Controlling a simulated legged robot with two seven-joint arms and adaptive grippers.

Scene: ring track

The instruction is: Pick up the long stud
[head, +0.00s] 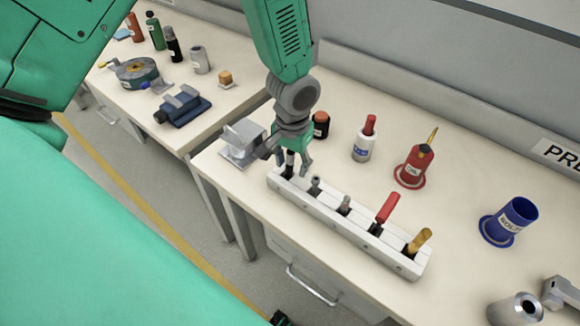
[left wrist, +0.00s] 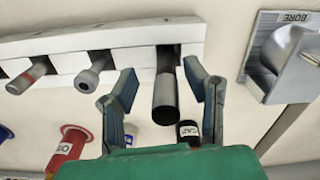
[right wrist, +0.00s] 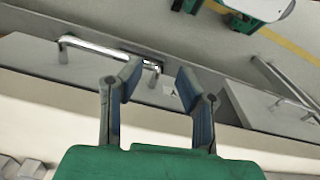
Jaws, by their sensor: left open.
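A white slotted rack (head: 345,232) stands along the front of the bench and holds several upright items. A dark cylinder (left wrist: 165,102) stands in its left end slot; I cannot tell whether it is the long stud. My left gripper (head: 290,166) is open above that slot, its fingers on either side of the dark cylinder and apart from it in the left wrist view. A grey stud (head: 315,184) and a grey stud with a red band (head: 345,203) stand in the neighbouring slots. My right gripper (right wrist: 158,76) is open and empty, away from the rack.
The rack also holds a red-handled item (head: 387,208) and a yellow-handled item (head: 420,240). Behind it stand a dark orange-topped container (head: 321,125), a white bottle (head: 362,143), a red oil can (head: 414,165) and a blue cup (head: 510,217). A metal bore fixture (head: 240,145) sits close left.

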